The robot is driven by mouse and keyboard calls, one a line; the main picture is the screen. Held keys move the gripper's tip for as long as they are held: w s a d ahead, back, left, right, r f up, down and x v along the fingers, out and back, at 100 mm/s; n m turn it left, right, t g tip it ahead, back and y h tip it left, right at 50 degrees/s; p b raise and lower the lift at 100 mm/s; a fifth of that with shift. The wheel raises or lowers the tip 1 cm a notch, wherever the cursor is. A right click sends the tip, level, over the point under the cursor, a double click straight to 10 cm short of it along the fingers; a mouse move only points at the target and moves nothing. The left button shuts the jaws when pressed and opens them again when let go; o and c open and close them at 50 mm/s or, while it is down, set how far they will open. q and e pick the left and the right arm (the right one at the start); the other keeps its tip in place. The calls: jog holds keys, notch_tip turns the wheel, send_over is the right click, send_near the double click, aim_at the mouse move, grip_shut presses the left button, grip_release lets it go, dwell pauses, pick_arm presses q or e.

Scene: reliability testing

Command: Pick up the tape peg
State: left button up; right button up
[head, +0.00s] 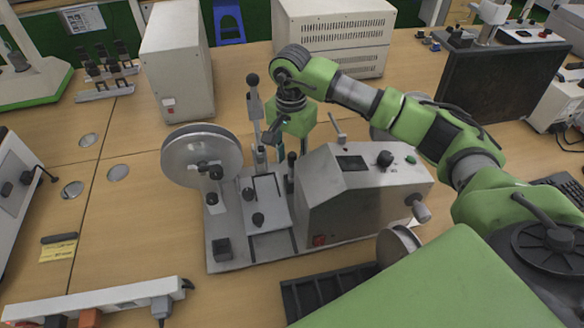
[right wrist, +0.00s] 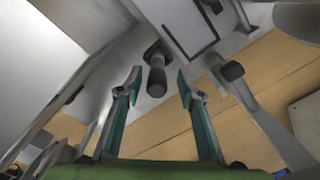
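A short dark peg with a rounded end and an angular base (right wrist: 157,78), which looks like the tape peg, stands on the grey machine plate. My right gripper (right wrist: 157,76) is open, with its teal-padded fingers on either side of the peg's free end and a gap on each side. In the head view my right gripper (head: 270,133) hangs over the middle of the tape machine (head: 229,225), beside its upright levers. A dark upright peg (head: 291,160) shows just below it; I cannot tell if it is the same one. My left gripper is not in view.
The machine has a large grey reel (head: 202,150) at left, a tall black-knobbed lever (head: 254,100) close to my gripper, and a sloped control box (head: 365,190) at right. Grey cabinets (head: 178,60) stand behind.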

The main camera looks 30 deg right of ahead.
aim_at(292, 170)
jog(key=f, duration=0.1)
jog(key=f+p, duration=0.1)
jog(key=f, duration=0.1)
jog(key=shift+s+f, duration=0.25)
jog(key=shift+f, duration=0.6)
grip_shut()
jog(key=shift+r, duration=0.15)
notch_tip(292, 170, up, 18)
jog(key=b, duration=0.2)
jog(key=shift+b, duration=0.35)
jog(key=shift+f, duration=0.2)
